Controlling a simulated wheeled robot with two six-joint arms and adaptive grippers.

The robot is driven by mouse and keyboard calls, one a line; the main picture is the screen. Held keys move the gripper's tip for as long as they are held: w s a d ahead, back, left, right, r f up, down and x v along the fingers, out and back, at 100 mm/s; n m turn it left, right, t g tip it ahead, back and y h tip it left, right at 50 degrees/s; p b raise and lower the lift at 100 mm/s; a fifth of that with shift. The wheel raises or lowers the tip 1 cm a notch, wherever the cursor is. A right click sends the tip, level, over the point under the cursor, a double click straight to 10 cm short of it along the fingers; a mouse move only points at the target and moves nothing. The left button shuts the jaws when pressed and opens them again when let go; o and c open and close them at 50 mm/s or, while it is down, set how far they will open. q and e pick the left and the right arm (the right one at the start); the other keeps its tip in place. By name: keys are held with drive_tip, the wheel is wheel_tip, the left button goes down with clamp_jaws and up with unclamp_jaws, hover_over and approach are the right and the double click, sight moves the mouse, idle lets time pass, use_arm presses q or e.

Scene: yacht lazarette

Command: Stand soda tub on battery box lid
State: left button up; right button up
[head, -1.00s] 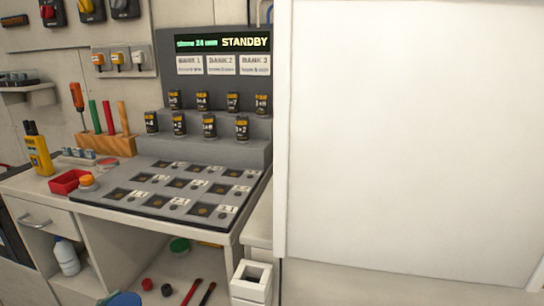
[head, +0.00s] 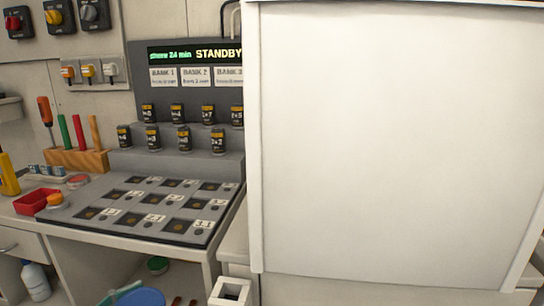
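I cannot pick out a soda tub or a battery box lid with certainty in the head view. A blue round thing (head: 140,297) is cut off by the bottom edge. Neither of my grippers is in view.
A large white panel (head: 400,140) fills the right side and hides what lies behind it. The bench at left bears a grey slotted board (head: 155,208), a red tray (head: 36,201) and a tool rack (head: 78,160). A white square-mouthed holder (head: 230,292) stands low, beside the bench.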

use_arm(q)
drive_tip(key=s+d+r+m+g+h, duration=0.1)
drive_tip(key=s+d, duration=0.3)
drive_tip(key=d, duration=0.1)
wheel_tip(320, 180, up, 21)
drive_tip(key=p, duration=2.5)
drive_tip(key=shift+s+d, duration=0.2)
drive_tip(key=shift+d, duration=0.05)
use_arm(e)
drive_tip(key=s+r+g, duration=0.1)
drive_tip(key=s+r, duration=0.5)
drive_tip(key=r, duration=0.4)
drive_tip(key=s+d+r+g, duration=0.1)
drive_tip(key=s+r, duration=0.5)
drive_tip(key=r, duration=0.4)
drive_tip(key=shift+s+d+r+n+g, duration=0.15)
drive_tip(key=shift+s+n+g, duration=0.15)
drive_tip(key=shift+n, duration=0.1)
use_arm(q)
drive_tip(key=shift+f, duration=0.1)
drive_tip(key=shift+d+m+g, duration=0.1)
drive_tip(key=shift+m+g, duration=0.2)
